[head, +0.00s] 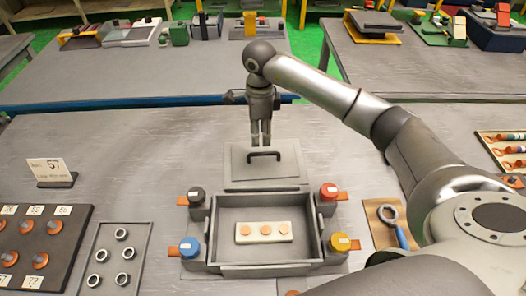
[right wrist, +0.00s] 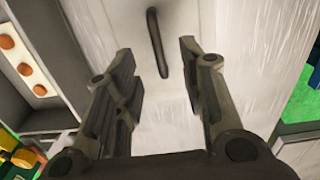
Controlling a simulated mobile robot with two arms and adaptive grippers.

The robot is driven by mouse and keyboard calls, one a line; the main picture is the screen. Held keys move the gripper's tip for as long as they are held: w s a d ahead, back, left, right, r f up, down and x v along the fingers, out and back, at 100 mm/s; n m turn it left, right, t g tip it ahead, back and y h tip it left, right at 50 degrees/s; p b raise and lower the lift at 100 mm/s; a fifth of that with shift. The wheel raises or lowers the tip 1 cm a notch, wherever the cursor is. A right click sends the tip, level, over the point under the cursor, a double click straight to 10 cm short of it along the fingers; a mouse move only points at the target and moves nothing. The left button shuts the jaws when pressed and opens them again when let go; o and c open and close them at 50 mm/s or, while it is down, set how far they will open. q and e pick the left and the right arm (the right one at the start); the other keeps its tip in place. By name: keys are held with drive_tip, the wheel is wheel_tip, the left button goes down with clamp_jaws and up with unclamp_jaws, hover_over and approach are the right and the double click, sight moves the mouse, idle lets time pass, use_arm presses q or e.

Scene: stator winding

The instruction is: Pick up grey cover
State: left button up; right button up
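The grey cover (head: 240,167) is a flat plate with a dark bar handle (head: 264,155), lying on the table behind the open grey box (head: 214,226). My right gripper (head: 261,143) points down just above the handle in the head view. In the right wrist view, my right gripper (right wrist: 162,80) has its two fingers apart, with the handle (right wrist: 157,42) ahead of and between the fingertips. It looks empty and not touching the handle. The cover also shows in the right wrist view (right wrist: 125,25). My left gripper is not in view.
The box holds a pale block (head: 264,239) with orange discs. Black, red, blue and yellow knobs stand at its corners. A ring tray (head: 129,240), a dark rack (head: 62,255) and a sign (head: 47,170) are at left. A ring tool (head: 391,218) lies at right.

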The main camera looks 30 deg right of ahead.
sight(264, 153)
drive_tip(key=f, duration=0.3)
drive_tip(key=shift+s+f+p, duration=0.2)
drive_tip(key=shift+s+p, duration=0.15)
drive_tip(key=shift+p, duration=0.05)
drive_tip(key=f+p, duration=0.1)
drive_tip(key=f, duration=0.2)
drive_tip(key=f+p, duration=0.1)
drive_tip(key=shift+d+f+p, duration=0.3)
drive_tip(key=shift+d, duration=0.05)
drive_tip(key=shift+f, duration=0.6)
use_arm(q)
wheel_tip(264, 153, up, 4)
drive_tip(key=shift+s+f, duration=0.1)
use_arm(e)
clamp_jaws()
drive_tip(key=shift+r, duration=0.15)
